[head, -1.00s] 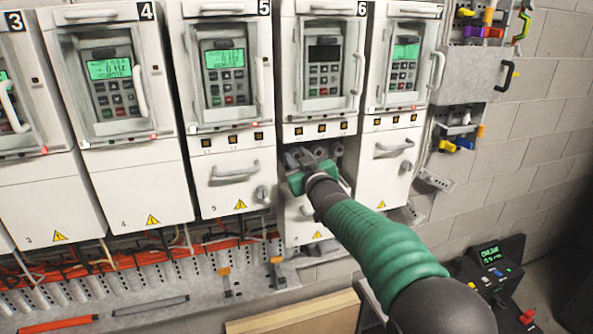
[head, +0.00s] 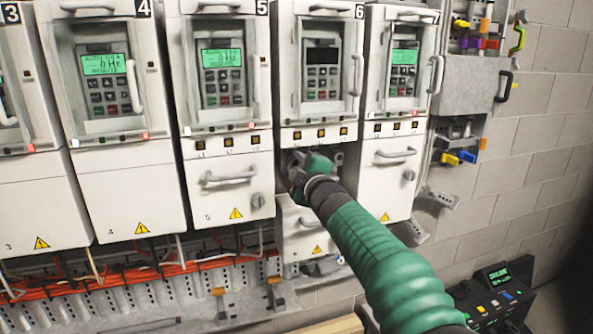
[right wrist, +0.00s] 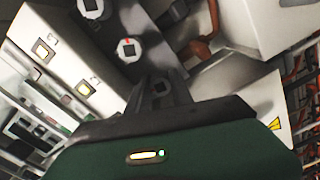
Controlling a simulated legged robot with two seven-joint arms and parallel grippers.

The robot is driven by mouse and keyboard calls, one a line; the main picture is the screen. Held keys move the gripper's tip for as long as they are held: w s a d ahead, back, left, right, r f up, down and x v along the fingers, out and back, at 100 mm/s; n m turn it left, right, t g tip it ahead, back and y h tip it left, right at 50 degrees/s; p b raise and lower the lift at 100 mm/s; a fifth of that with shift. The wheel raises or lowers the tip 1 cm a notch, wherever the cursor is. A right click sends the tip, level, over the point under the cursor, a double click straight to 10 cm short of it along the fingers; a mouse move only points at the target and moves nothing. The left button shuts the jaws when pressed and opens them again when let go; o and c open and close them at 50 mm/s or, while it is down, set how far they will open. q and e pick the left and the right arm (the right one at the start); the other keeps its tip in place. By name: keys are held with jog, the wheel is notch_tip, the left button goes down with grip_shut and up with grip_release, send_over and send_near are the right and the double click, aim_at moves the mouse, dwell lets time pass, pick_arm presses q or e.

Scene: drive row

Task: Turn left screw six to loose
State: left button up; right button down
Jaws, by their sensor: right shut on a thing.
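Drive six (head: 320,115) has a dark display, and the bay under it is uncovered. Its lower cover (head: 300,243) hangs below the bay. My right gripper (head: 296,172) reaches into the left part of this bay and hides most of it. In the right wrist view my right gripper (right wrist: 162,88) is shut on left screw six (right wrist: 160,87), a small socketed head between the fingertips. The middle screw (right wrist: 128,48) and the right screw (right wrist: 90,8) stand in a row beyond it, clear of the fingers. My left gripper is not in view.
Closed drive five (head: 225,110) and drive seven (head: 400,100) flank the bay, with protruding handles. Orange cables (head: 130,275) run below. A rack of coloured parts (head: 470,90) and a black control box (head: 495,290) stand at the right.

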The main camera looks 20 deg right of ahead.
jog(key=shift+a+r+n, duration=0.1)
jog(key=shift+n, duration=0.8)
jog(key=shift+b, duration=0.3)
jog(key=c, duration=1.5)
grip_release()
jog(key=shift+o, duration=1.9)
jog(key=shift+s+a, duration=0.1)
jog(key=shift+a, duration=0.1)
jog(key=shift+d, duration=0.1)
